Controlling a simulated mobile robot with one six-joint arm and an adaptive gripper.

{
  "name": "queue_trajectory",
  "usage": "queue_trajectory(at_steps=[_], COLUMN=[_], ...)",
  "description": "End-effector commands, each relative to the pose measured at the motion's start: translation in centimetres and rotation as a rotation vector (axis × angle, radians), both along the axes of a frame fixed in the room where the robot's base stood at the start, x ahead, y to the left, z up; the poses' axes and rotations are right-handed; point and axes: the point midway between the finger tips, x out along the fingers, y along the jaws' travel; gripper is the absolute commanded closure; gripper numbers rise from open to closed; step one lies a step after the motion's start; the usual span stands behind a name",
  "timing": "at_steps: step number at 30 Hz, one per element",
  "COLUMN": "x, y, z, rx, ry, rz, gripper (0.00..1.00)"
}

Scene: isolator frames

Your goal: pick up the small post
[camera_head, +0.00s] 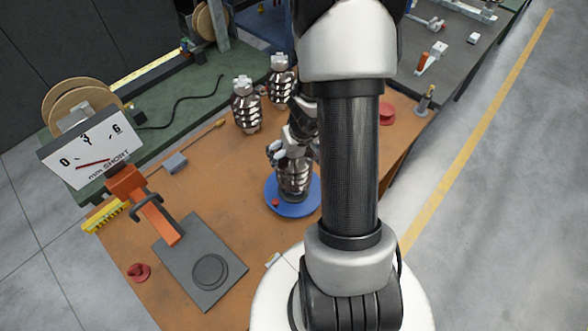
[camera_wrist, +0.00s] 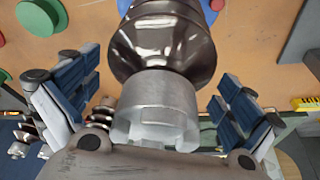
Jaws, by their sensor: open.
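A ribbed, shiny dark metal post (camera_head: 295,180) stands upright on a round blue disc (camera_head: 307,205) on the brown table. My gripper (camera_head: 287,150) is at the top of this post, and my arm hides part of the area. In the wrist view, the ribbed body (camera_wrist: 162,45) and its silver notched cap (camera_wrist: 158,108) lie between my open fingers (camera_wrist: 158,85). A gap shows on both sides of the cap. Two similar ribbed posts with pale caps, a nearer one (camera_head: 247,110) and a farther one (camera_head: 281,78), stand behind on the table. Which post is the small one is unclear.
A gauge (camera_head: 88,160) on an orange stand (camera_head: 155,213) and a dark grey plate (camera_head: 188,265) are at the left. A red knob (camera_head: 138,272) lies near the front left edge. A red disc (camera_head: 387,115) is right of my arm. The brown table between plate and posts is mostly clear.

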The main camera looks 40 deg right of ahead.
Motion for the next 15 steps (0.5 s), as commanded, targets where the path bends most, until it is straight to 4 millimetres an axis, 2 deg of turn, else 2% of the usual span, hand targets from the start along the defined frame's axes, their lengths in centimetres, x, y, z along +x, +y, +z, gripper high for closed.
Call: queue_trajectory(at_steps=[2,9,15], x=[0.17,0.19,0.17], y=[-0.07,-0.09,-0.08], z=[-0.62,-0.51,-0.51], rx=[-0.002,-0.002,-0.001], ry=[-0.001,-0.001,-0.001], rz=[0.001,0.001,0.001], gripper=[0.00,0.01,0.14])
